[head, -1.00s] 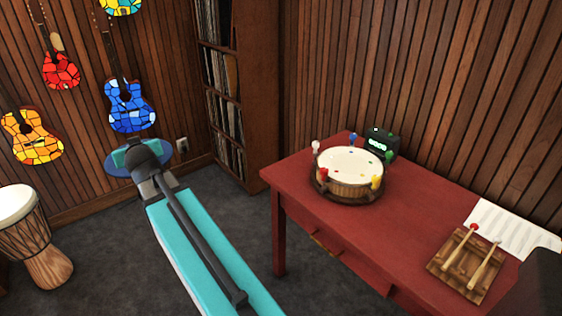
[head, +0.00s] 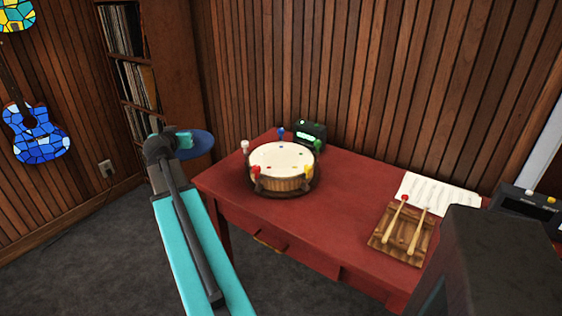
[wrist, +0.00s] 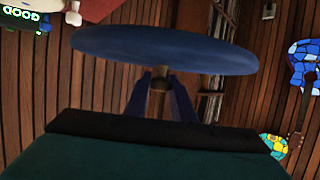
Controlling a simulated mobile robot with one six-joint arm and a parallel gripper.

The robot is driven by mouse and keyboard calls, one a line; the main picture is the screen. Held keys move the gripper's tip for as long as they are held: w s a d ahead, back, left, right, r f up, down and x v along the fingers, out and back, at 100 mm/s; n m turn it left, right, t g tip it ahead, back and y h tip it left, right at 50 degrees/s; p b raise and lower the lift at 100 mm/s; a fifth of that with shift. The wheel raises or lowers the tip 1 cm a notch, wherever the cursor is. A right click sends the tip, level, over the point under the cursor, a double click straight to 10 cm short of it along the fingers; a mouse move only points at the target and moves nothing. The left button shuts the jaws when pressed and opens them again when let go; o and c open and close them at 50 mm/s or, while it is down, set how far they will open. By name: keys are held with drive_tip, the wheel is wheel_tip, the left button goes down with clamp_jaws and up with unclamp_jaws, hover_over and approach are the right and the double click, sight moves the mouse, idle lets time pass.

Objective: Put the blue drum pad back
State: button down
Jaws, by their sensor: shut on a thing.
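The blue drum pad (head: 200,145) is a flat round disc held in the air just off the red table's left end. It also spans the upper part of the wrist view (wrist: 165,48). My gripper (wrist: 160,98) is shut on a short stem under the pad. In the head view my gripper (head: 184,140) is left of the round drum, and my arm partly hides it. The drum (head: 282,163) has a cream top and a wooden side, with colored knobs around its rim, one of them blue (head: 281,132).
The red table (head: 335,215) has clear surface right of the drum. A small black box with a green display (head: 309,134) stands behind the drum. A wooden tray (head: 384,254) with two mallets and a white sheet (head: 438,189) lie at right. A record shelf (head: 182,80) stands behind.

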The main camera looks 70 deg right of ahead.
drive_tip(key=s+d+m+g+b, duration=0.1)
drive_tip(key=s+d+m+g, duration=0.1)
drive_tip(key=s+d, duration=0.4)
drive_tip(key=s+d+m+g, duration=0.3)
drive_tip(key=s+d, duration=0.4)
drive_tip(key=s, duration=0.7)
drive_tip(key=s+d+m+g+b, duration=0.1)
drive_tip(key=s+d+m+g, duration=0.1)
drive_tip(key=s+d, duration=0.5)
drive_tip(key=s+g, duration=0.1)
drive_tip(key=s, duration=0.2)
drive_tip(key=shift+d+f+g+h+b, duration=0.25)
drive_tip(key=shift+f+g+h+b, duration=0.05)
drive_tip(key=shift+f+g+h, duration=0.1)
drive_tip(key=shift+w+f+p, duration=0.1)
drive_tip(key=shift+f+p, duration=0.2)
drive_tip(key=shift+f, duration=2.8)
drive_tip(key=shift+f, duration=1.9)
drive_tip(key=shift+f, duration=0.15)
drive_tip(key=c, duration=1.5)
unclamp_jaws()
